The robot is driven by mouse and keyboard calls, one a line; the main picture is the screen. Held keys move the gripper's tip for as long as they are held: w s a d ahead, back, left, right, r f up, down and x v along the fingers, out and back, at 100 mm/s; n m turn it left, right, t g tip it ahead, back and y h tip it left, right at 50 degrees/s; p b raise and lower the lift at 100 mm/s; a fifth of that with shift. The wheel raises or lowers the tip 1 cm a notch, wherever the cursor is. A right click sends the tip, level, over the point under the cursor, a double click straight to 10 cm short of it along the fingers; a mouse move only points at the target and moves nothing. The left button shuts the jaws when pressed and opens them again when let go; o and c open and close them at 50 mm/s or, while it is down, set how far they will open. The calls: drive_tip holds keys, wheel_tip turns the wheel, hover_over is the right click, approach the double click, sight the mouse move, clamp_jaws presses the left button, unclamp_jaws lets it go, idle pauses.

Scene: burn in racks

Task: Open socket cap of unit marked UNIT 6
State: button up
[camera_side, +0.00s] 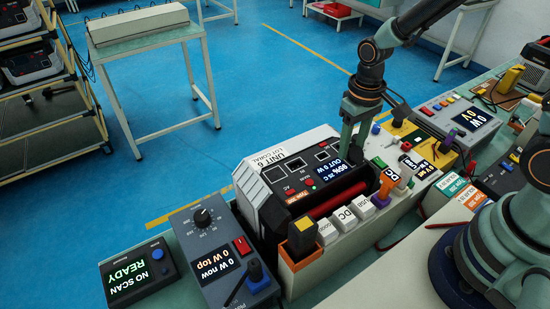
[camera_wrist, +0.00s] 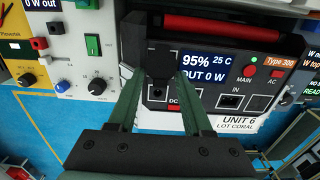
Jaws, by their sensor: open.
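The unit marked UNIT 6 (camera_side: 262,178) is a white and black box with a lit screen reading 95% and OUT 0 W. Its UNIT 6 label (camera_wrist: 240,122) also shows in the wrist view. My gripper (camera_side: 349,150) reaches down over the screen end of its panel. In the wrist view, my gripper's (camera_wrist: 160,82) two green fingers stand apart on either side of a dark square flap (camera_wrist: 161,60), apparently a socket cap, left of the screen. A dark round opening shows just below the flap, beside a red DC label. Whether the fingertips touch the flap is unclear.
A tray of labelled plugs (camera_side: 345,222) stands along the unit's front. A meter box (camera_side: 228,262) and a READY scanner display (camera_side: 135,275) stand at left. More instruments with knobs and buttons (camera_side: 455,118) crowd the right side.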

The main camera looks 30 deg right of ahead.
clamp_jaws()
drive_tip(key=shift+s+r+t, duration=0.25)
drive_tip(key=shift+t, duration=0.5)
drive_tip(key=shift+s+r+t, duration=0.2)
drive_tip(key=shift+t, duration=0.55)
unclamp_jaws()
drive_tip(key=shift+r, duration=0.1)
drive_tip(key=v, duration=1.2)
drive_tip(key=shift+d, duration=0.1)
